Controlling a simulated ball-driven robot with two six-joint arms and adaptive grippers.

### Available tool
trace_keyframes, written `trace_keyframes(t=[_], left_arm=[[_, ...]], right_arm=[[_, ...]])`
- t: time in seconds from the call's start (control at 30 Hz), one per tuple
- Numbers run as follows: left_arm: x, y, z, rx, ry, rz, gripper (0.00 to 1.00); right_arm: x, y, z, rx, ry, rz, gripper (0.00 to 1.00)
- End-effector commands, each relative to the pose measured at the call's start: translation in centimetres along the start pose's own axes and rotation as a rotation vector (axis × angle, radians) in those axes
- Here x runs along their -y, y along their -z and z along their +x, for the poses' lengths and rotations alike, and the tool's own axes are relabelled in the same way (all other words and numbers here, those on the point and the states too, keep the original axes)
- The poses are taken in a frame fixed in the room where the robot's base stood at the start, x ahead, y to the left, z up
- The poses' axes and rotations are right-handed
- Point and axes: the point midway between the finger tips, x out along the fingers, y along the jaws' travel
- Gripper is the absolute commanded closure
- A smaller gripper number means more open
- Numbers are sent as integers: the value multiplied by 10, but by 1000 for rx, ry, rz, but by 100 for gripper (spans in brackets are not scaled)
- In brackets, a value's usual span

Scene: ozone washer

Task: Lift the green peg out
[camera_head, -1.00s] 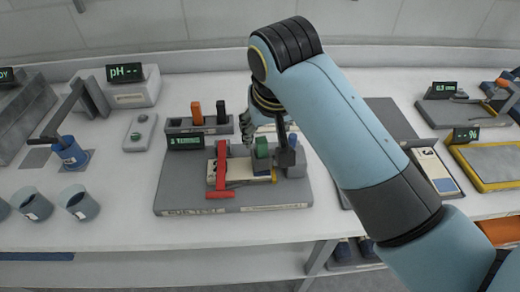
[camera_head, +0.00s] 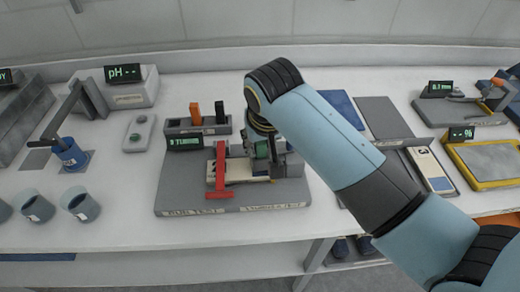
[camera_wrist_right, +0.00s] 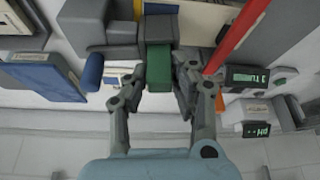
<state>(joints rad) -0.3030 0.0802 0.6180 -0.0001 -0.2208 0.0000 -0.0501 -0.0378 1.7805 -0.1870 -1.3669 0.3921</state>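The green peg (camera_head: 262,149) stands in the grey and cream fixture on the rub-test base (camera_head: 185,205) in the head view, partly hidden by my right gripper (camera_head: 272,148). In the right wrist view, the green peg (camera_wrist_right: 159,68) is between the two fingers of my right gripper (camera_wrist_right: 161,76). The fingers are spread on either side of it, and a gap shows at its left side. Firm contact is not visible. My left gripper is not in view.
A red lever (camera_head: 220,170) stands close left of the peg. Behind it, a grey rack (camera_head: 180,126) holds an orange peg (camera_head: 195,113) and a black peg (camera_head: 220,112). A small display (camera_head: 185,142) sits in front of the rack.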

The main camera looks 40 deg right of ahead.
Motion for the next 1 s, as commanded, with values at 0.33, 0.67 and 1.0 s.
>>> trace_keyframes(t=[0.33, 0.67, 1.0], left_arm=[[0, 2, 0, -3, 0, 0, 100], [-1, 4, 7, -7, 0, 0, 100], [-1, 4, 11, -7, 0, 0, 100]], right_arm=[[0, 0, 0, 0, 0, 0, 100], [1, 17, -36, -6, 3, 1, 100], [0, 38, -92, -1, 1, 1, 100]])
